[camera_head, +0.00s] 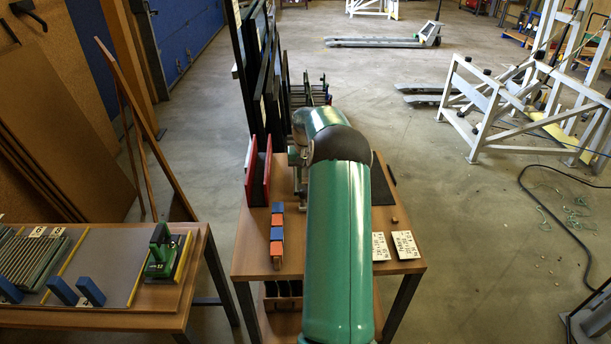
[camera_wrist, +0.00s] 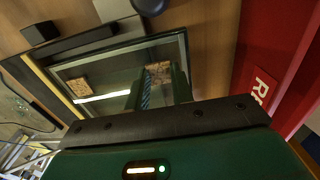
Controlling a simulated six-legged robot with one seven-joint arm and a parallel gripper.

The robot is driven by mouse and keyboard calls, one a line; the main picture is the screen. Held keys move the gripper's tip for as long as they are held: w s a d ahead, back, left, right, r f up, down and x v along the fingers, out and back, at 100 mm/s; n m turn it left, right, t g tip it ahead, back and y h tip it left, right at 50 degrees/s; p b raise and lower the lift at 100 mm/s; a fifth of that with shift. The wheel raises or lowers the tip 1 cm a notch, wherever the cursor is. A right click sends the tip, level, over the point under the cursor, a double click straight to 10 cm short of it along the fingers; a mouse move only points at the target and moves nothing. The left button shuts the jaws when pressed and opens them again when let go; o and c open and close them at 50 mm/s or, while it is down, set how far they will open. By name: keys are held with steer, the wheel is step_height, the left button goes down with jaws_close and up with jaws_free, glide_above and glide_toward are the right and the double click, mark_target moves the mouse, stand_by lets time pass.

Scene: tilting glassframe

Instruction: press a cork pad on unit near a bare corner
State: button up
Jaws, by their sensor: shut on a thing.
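In the wrist view a glass unit with a dark frame (camera_wrist: 118,48) lies on a brown wooden surface. One cork pad (camera_wrist: 79,88) sits near the unit's left corner. My gripper (camera_wrist: 160,82) reaches over the glass with its green fingers close together. It is shut on a second cork pad (camera_wrist: 158,70), which shows at the fingertips above the glass. I cannot tell whether this pad touches the glass. The unit's near edge is hidden behind the gripper body. In the head view my green arm hides the gripper and most of the unit.
Red upright panels (camera_head: 259,178) stand at the worktable's left, and one fills the wrist view's right side (camera_wrist: 275,60). Blue and orange blocks (camera_head: 277,236) and white printed cards (camera_head: 406,245) lie on the table. A second bench (camera_head: 100,318) stands left.

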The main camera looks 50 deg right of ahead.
steer(key=shift+f, duration=0.25)
steer(key=o, duration=1)
step_height(320, 180, up, 14)
steer(key=shift+f, duration=0.1)
steer(key=shift+f+n, duration=0.15)
steer(key=shift+n, duration=0.25)
steer(key=c, duration=0.9)
steer(key=shift+f+n, duration=0.25)
steer(key=shift+n, duration=0.25)
jaws_close()
steer(key=shift+f+n+t, duration=0.55)
steer(key=shift+f+n, duration=2)
steer(key=shift+f, duration=0.2)
steer(key=shift+f+n+t, duration=0.55)
steer(key=shift+f+n, duration=2)
steer(key=shift+f, duration=0.15)
